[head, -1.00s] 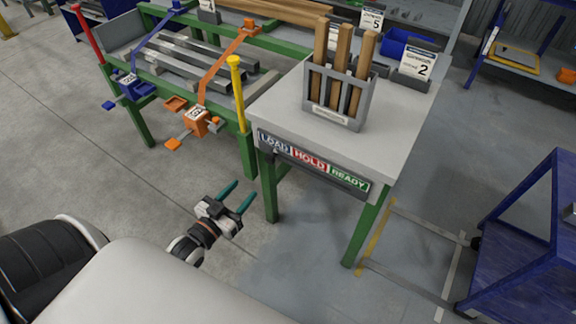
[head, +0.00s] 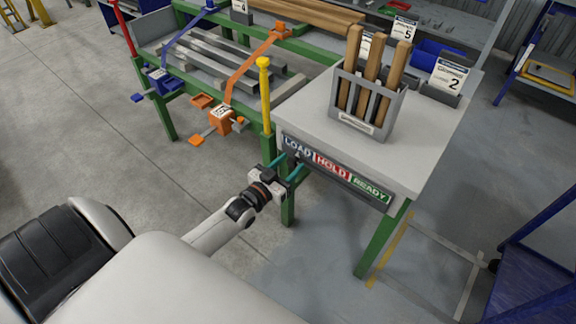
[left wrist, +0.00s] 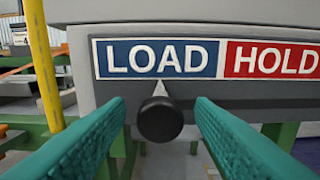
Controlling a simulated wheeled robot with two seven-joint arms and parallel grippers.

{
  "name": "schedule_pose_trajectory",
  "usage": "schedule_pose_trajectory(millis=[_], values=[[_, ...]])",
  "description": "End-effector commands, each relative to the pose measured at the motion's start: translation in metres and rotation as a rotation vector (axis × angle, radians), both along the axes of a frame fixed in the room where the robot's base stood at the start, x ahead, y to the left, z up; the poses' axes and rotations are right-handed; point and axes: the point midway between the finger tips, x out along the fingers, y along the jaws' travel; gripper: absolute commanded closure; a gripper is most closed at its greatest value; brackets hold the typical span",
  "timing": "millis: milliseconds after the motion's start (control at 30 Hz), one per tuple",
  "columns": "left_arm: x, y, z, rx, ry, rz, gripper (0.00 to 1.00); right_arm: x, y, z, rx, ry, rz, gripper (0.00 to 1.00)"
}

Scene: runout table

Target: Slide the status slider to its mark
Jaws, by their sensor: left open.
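The status slider is a round black knob (left wrist: 160,119) with a light pointer above it, in the left wrist view. The pointer is under the blue LOAD field (left wrist: 158,58); it also shows in the head view (head: 297,147). To its right are the red HOLD field (head: 332,167) and the green READY field (head: 369,189). My left gripper (head: 289,167) is open at the table's front edge; its teal fingers stand either side of the knob, with gaps on both sides in the left wrist view. Which field is the mark cannot be told. My right gripper is not in view.
The label strip is on the front of a grey-topped table (head: 305,103). A yellow post (head: 265,95) stands just left of it. A rack (head: 362,113) of wooden pieces stands on top. A blue cart (head: 535,255) is at the right; open floor lies left.

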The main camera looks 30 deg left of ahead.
Motion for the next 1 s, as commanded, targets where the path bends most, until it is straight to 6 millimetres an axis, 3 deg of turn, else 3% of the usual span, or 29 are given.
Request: schedule_pose_trajectory(millis=[167, 467, 667, 1000], values=[[0.000, 0.000, 0.000, 0.000, 0.001, 0.000, 0.51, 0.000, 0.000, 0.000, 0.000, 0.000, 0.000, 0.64], [-0.001, 0.000, 0.000, 0.000, 0.000, 0.000, 1.00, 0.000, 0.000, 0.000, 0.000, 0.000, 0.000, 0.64], [-0.001, -0.006, 0.001, -0.003, 0.001, 0.000, 1.00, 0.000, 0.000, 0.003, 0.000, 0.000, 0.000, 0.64], [-0.007, -0.085, 0.001, -0.008, 0.004, 0.000, 1.00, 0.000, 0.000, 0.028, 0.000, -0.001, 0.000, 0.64]])
